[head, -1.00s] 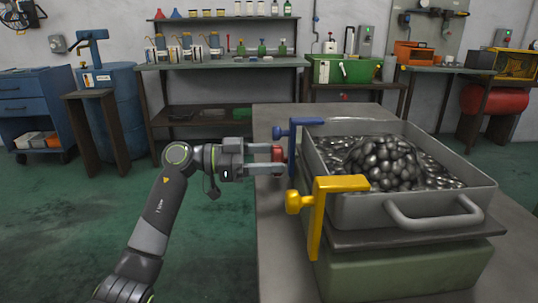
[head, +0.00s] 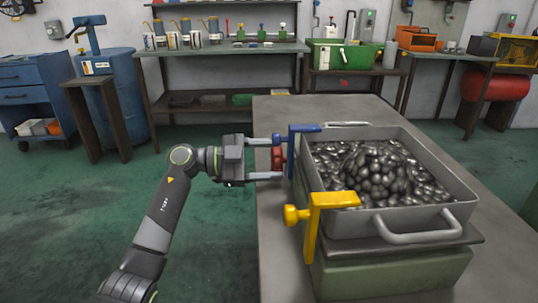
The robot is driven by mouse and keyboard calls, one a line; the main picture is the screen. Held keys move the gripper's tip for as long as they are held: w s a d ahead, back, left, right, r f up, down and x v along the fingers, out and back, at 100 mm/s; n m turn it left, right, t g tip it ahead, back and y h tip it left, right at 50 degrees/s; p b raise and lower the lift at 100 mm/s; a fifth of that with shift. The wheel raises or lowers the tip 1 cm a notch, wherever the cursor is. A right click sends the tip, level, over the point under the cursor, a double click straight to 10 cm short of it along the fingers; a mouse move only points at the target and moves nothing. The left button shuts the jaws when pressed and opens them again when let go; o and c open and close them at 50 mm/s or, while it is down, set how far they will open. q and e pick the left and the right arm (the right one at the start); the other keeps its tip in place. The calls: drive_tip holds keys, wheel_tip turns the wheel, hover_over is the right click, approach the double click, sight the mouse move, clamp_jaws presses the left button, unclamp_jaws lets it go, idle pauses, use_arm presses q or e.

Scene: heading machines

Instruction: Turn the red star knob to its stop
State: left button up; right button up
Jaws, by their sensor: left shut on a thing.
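The red star knob (head: 276,157) is on the left side of the machine, just left of the blue clamp bracket. My left gripper (head: 272,158) reaches in from the left, with one finger above and one below the knob, shut on it. The knob is partly hidden by the fingers and the blue bracket. My right gripper is not in the head view.
A grey tray (head: 455,183) of dark shiny pieces sits on a green base (head: 395,277) on the table (head: 277,258). A blue clamp (head: 292,150) and a yellow clamp (head: 313,228) stand at its left edge. Open floor lies left of the table.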

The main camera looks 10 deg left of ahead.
use_arm(q)
drive_tip(key=shift+f, duration=0.1)
idle(0.4)
drive_tip(key=o, duration=1)
drive_tip(key=shift+c, duration=0.2)
drive_tip(key=shift+a, duration=0.1)
drive_tip(key=s+a, duration=0.3)
drive_tip(key=a, duration=1.4)
drive_tip(key=shift+s+p, duration=0.2)
drive_tip(key=shift+p, duration=0.1)
